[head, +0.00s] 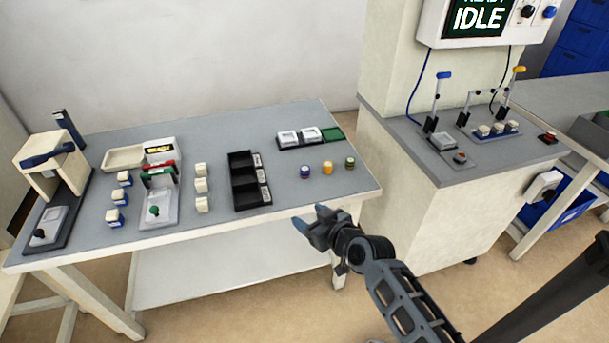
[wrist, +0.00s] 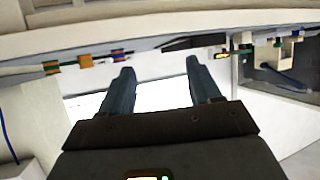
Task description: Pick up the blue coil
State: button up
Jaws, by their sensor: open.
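The blue coil (head: 305,171) stands on the grey table top (head: 300,205) near its right end. It is the leftmost of a row of three, left of an orange coil (head: 327,167) and a green coil (head: 350,163). In the wrist view the blue coil (wrist: 120,55) shows small, just beyond the left fingertip. My gripper (head: 310,218) is open with nothing between its fingers. In the head view it shows below the blue coil, by the table's front edge, apart from the coil. The two fingers (wrist: 159,68) point away in the wrist view.
A black tray with compartments (head: 240,170) stands left of the coils. Behind them is a tray with white pieces and a green section (head: 333,133). A cabinet (head: 430,200) with levers on top stands right of the table. Table surface around the coils is clear.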

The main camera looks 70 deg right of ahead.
jog(key=m+h, duration=0.1)
send_near(306, 170)
jog(key=shift+w+d+f, duration=0.15)
jog(key=shift+w+d, duration=0.4)
jog(key=shift+w, duration=0.05)
jog(key=shift+w+d+f, duration=0.15)
jog(key=shift+w+d, duration=0.4)
jog(key=shift+d, duration=0.05)
jog(key=shift+a+f+x, duration=0.1)
jog(key=shift+x, duration=1.45)
jog(key=shift+a+f+x, duration=0.15)
jog(key=shift+x, duration=1.35)
jog(key=c, duration=1.1)
